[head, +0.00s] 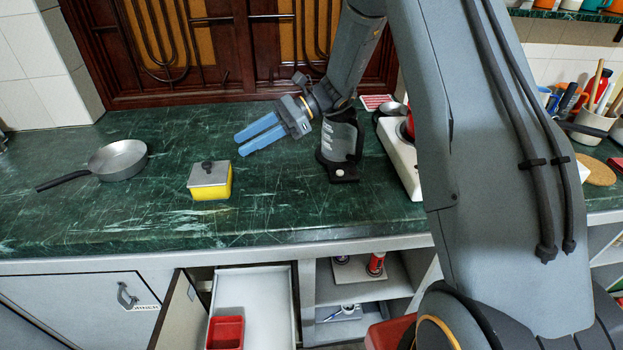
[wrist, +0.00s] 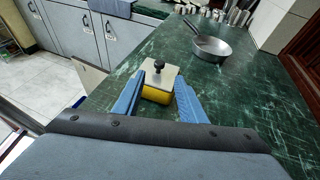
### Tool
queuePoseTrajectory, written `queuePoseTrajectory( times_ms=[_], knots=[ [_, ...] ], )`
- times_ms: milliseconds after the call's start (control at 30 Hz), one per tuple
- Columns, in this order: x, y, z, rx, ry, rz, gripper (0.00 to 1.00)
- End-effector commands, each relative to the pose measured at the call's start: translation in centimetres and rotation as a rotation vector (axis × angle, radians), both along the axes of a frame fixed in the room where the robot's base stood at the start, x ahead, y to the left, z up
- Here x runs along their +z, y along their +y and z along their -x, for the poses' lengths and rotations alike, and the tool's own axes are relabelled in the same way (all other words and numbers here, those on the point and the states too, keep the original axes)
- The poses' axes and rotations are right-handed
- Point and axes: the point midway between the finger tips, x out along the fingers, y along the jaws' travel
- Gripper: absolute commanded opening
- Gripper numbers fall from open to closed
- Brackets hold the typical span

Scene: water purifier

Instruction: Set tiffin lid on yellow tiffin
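The yellow tiffin (head: 213,192) stands on the green counter, left of the middle in the head view. The grey tiffin lid (head: 220,174) with its dark knob lies on top of it, knob up. Whether the lid sits fully flush cannot be told. My gripper (head: 239,145) is open and empty, above the counter to the right of the tiffin and apart from it. In the wrist view, the lid (wrist: 166,79) and the tiffin body (wrist: 155,96) show ahead between the two blue fingers. The fingers partly hide the body's sides.
A frying pan (head: 118,160) lies left of the tiffin. A dark coffee-maker-like item (head: 340,145) and a white appliance (head: 397,155) stand right of my gripper. An open drawer (head: 255,290) with a red tray (head: 226,333) is below the counter edge. The counter around the tiffin is clear.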

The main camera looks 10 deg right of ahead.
Motion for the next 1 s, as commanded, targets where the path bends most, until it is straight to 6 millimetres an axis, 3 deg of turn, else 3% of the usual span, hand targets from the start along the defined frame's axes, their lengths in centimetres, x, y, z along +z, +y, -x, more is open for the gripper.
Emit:
queuePoseTrajectory(
  times_ms=[133, 267, 400, 600, 800, 1000],
  knots=[
    [-0.4, -0.7, 2.9, 0.068, -0.064, 0.106, 0.38],
    [-1.6, -3.1, 8.4, 0.222, -0.2, 0.299, 0.38],
    [-2.7, -7.3, 14.6, 0.451, -0.393, 0.513, 0.38],
    [-3.1, -13.7, 21.4, 0.826, -0.696, 0.746, 0.38],
    [-2.8, -17.3, 24.7, 1.121, -0.929, 0.859, 0.38],
    [-2.7, -18.3, 25.6, 1.228, -1.012, 0.886, 0.38]
  ],
)
